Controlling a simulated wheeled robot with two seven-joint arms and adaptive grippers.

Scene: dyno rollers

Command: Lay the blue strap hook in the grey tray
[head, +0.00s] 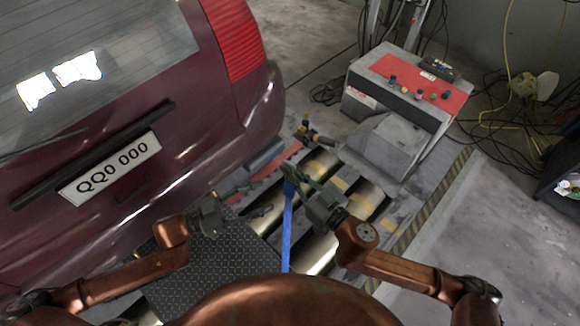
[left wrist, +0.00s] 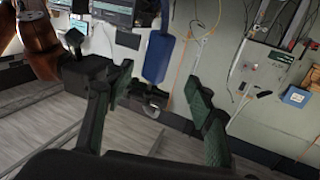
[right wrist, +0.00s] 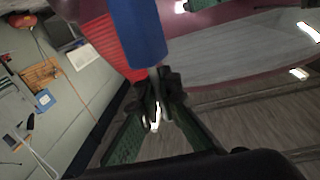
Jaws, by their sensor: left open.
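The blue strap hook (head: 287,230) hangs as a long blue band from my right gripper (head: 294,176). In the right wrist view, the blue band (right wrist: 138,32) narrows to a thin metal part between the fingertips of my right gripper (right wrist: 158,92), which are closed on it. My left gripper (head: 250,189) is open and empty, to the left of the strap in the head view. In the left wrist view, the blue band (left wrist: 158,58) shows beyond the gap between the left fingers (left wrist: 160,85). I cannot make out the grey tray in any view.
A dark red car (head: 120,150) fills the left side. Metal rollers (head: 318,252) and a black patterned plate (head: 205,275) lie below the grippers. A grey console with a red top (head: 425,85) stands behind. A dark cart (head: 558,190) is at the right edge. The floor (head: 490,240) between is clear.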

